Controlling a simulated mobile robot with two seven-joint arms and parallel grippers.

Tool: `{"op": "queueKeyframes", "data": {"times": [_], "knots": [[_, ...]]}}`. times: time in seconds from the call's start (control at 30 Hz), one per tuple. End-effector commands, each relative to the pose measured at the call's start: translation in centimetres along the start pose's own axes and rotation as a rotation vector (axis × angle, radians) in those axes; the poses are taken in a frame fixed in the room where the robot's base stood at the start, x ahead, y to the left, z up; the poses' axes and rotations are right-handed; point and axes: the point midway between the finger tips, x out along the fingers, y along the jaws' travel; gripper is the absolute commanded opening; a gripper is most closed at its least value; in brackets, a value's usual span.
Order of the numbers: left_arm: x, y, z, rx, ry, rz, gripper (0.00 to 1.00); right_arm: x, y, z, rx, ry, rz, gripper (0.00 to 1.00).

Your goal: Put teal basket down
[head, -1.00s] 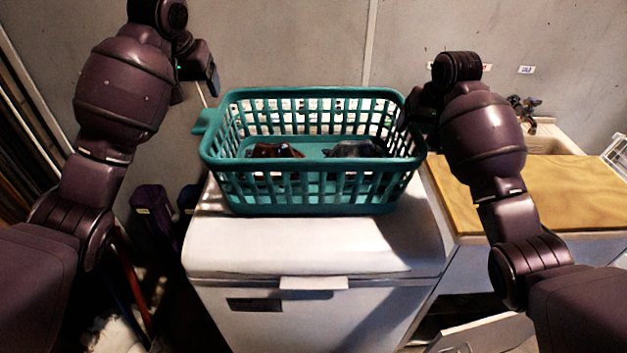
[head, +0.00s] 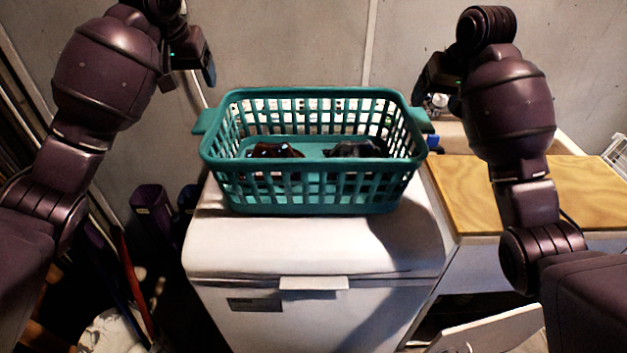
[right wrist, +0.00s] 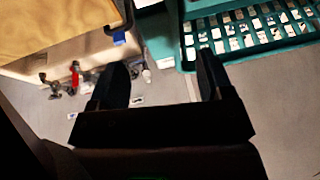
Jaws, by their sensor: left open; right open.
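The teal basket (head: 312,195) sits upright on the white top-lid machine (head: 315,245). Inside it lie a dark red item (head: 275,150) and a dark grey item (head: 355,149). My left gripper (head: 207,68) is up and to the left of the basket, apart from it and empty. My right gripper (head: 430,100) is beyond the basket's right handle, apart from it and partly hidden by my own arm. In the right wrist view its fingers (right wrist: 160,85) are spread with nothing between them, and the basket (right wrist: 245,35) shows at the upper right.
A wooden countertop (head: 535,190) with a sink (head: 550,140) behind it stands right of the machine. A purple container (head: 152,215) stands on the floor at the left. The grey wall (head: 290,40) is close behind the basket. The machine's front top is clear.

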Motion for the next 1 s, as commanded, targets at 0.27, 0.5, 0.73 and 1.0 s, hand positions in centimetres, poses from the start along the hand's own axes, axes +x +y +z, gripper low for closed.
{"op": "queueKeyframes", "data": {"times": [0.27,0.5,0.73,1.0], "knots": [[0.0,0.0,0.0,0.000,0.000,0.000,0.76,-2.7,0.0,0.0,0.000,0.002,0.002,0.73],[0.0,0.0,0.0,0.000,0.000,0.000,0.76,-3.2,0.0,0.0,0.000,0.000,0.000,0.73],[0.0,0.0,0.0,0.000,0.000,0.000,0.76,-3.1,0.0,0.0,0.000,0.000,0.000,0.73],[0.0,0.0,0.0,0.000,0.000,0.000,0.76,-3.1,0.0,0.0,0.000,0.000,0.000,0.73]]}}
